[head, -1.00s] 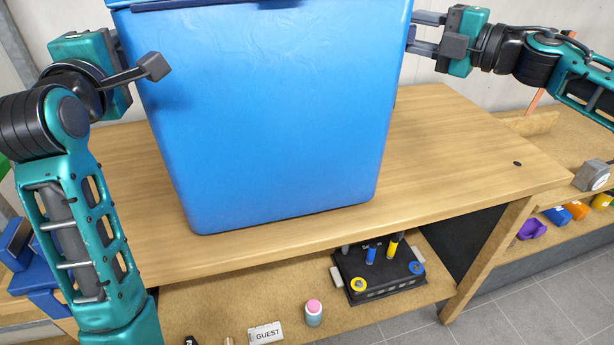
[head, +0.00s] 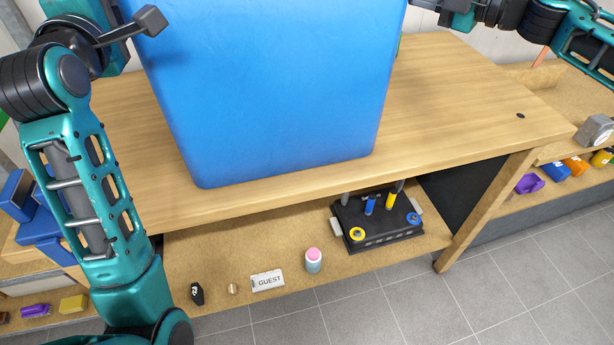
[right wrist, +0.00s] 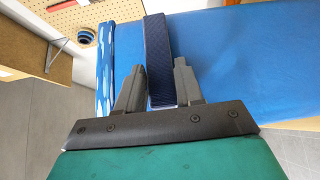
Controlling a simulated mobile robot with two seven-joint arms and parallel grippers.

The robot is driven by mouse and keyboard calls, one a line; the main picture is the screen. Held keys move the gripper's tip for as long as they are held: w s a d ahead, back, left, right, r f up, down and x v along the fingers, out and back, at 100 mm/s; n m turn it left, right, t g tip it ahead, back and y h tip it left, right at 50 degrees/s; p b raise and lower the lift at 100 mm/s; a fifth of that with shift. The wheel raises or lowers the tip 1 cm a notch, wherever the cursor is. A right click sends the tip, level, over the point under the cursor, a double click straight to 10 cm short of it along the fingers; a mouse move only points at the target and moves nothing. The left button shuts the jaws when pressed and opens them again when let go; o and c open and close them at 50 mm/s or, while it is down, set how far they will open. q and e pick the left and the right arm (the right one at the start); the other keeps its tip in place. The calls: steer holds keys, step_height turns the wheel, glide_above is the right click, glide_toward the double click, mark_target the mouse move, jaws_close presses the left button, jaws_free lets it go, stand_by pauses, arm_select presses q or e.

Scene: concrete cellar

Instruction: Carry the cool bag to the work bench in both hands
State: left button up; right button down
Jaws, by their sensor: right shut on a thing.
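The cool bag (head: 275,90) is a big blue box, upright over the work bench (head: 450,110), its top out of the head view. Its bottom edge shows against the wooden top, behind the front edge; I cannot tell whether it touches. My right gripper (right wrist: 162,85) is shut on a dark blue handle (right wrist: 158,50) at the bag's side. In the head view it is at the top right, partly cut off (head: 425,5). My left gripper (head: 150,20) is at the bag's left side; one finger shows before the blue wall, the other is hidden.
The bench's lower shelf holds a black tool stand (head: 375,220), a pink-topped bottle (head: 313,260), a GUEST tag (head: 268,281) and small items. Blue bins (head: 40,215) stand at the left. A side shelf at the right holds a tape measure (head: 597,132).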

arm_select(q)
steer(key=o, duration=0.3)
arm_select(e)
steer(key=shift+r, duration=0.25)
arm_select(q)
steer(key=shift+o, duration=0.2)
steer(key=shift+f, duration=0.25)
arm_select(e)
steer(key=c, duration=1.1)
jaws_free()
steer(key=shift+f, duration=0.25)
arm_select(q)
steer(key=shift+r, duration=0.1)
arm_select(e)
steer(key=o, duration=0.5)
steer(key=shift+c, duration=0.2)
arm_select(q)
steer(key=shift+s, duration=0.15)
steer(key=shift+s, duration=0.45)
steer(key=shift+s+b, duration=0.2)
steer(key=shift+b, duration=0.1)
steer(key=shift+a, duration=2.95)
arm_select(e)
steer(key=shift+f, duration=0.2)
